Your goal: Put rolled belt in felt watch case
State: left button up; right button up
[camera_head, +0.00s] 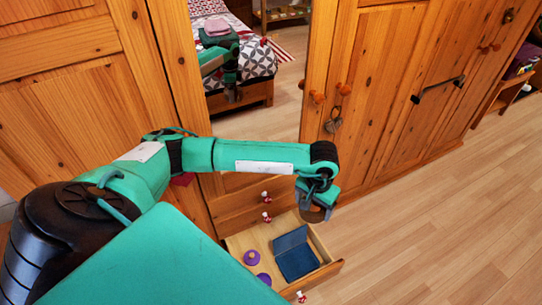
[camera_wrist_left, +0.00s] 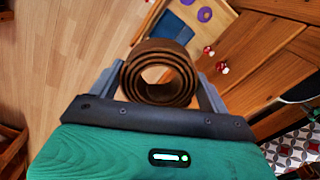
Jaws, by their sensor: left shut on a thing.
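My left gripper (camera_wrist_left: 160,85) is shut on a brown rolled belt (camera_wrist_left: 160,52) and holds it in the air, as the left wrist view shows. In the head view the left gripper (camera_head: 318,207) is above the right rim of an open drawer (camera_head: 240,243). The belt is mostly hidden behind the gripper there. A blue case, likely the felt watch case (camera_head: 294,253), lies in the drawer, below and left of the gripper. It also shows at the top of the left wrist view (camera_wrist_left: 174,30). My right gripper is not in view.
Two purple rolled things (camera_head: 251,258) lie in the drawer left of the blue case. The wooden wardrobe (camera_head: 375,90) stands behind the drawer, with a mirror and several knobs. Open wooden floor (camera_head: 430,230) lies to the right.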

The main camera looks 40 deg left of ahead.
aim_at(297, 263)
jog(key=i+l+u, duration=0.15)
jog(key=u, duration=0.25)
jog(key=i+l+u, duration=0.1)
jog(key=u, duration=0.3)
jog(key=l+u, duration=0.25)
jog(key=u, duration=0.15)
jog(key=i+l+u, duration=0.1)
jog(key=l+u, duration=0.15)
jog(key=u, duration=0.15)
